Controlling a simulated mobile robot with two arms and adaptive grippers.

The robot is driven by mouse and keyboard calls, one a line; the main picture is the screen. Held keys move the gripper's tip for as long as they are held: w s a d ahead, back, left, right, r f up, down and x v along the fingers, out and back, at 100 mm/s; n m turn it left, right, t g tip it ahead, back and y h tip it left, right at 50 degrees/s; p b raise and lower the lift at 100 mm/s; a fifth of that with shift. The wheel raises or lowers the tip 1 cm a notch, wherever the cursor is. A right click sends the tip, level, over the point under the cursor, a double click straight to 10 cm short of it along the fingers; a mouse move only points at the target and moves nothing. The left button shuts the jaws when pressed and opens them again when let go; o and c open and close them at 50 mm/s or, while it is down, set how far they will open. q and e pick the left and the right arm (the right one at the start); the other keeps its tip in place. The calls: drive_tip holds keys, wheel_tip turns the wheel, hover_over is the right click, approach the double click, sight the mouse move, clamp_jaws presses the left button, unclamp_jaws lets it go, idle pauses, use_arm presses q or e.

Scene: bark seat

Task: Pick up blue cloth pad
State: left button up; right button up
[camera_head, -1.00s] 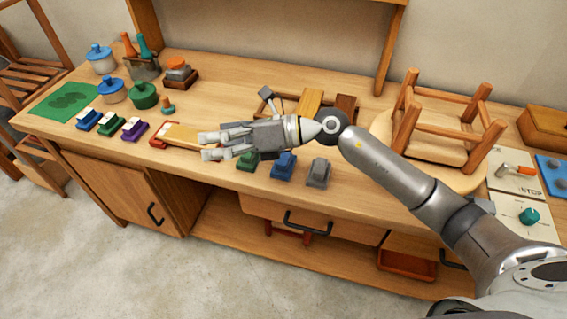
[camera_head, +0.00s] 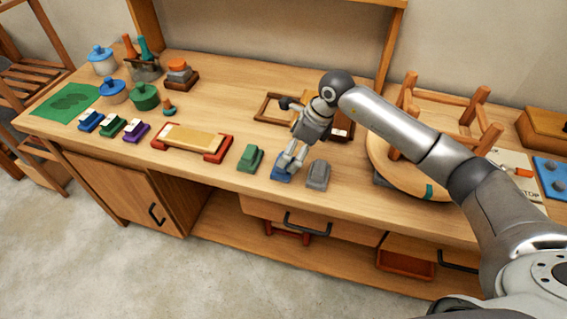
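A blue pad (camera_head: 279,175) sits near the front edge of the workbench, between a green pad (camera_head: 250,158) and a grey pad (camera_head: 317,175). My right gripper (camera_head: 288,164) points down at the blue pad, with its fingertips at or just above the pad's top and hiding part of it. I cannot tell whether the fingers touch it or how far apart they are. My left gripper is not in view.
A red-ended wooden block (camera_head: 193,138) lies left of the green pad. An upturned stool (camera_head: 430,187) stands at the right, close to my arm. Lidded pots (camera_head: 145,96) and a green mat (camera_head: 63,102) are at the left. A wooden frame (camera_head: 270,108) lies behind my gripper.

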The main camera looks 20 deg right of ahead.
drive_tip(key=shift+w+a+f+p, duration=0.1)
drive_tip(key=shift+a+f+p, duration=0.25)
drive_tip(key=shift+f+p, duration=0.1)
drive_tip(key=p+x, duration=0.1)
drive_tip(key=x, duration=0.2)
drive_tip(key=shift+a+f, duration=0.2)
drive_tip(key=shift+a, duration=0.05)
drive_tip(key=shift+w+a+f, duration=0.1)
drive_tip(key=shift+f, duration=0.35)
drive_tip(key=c, duration=1.1)
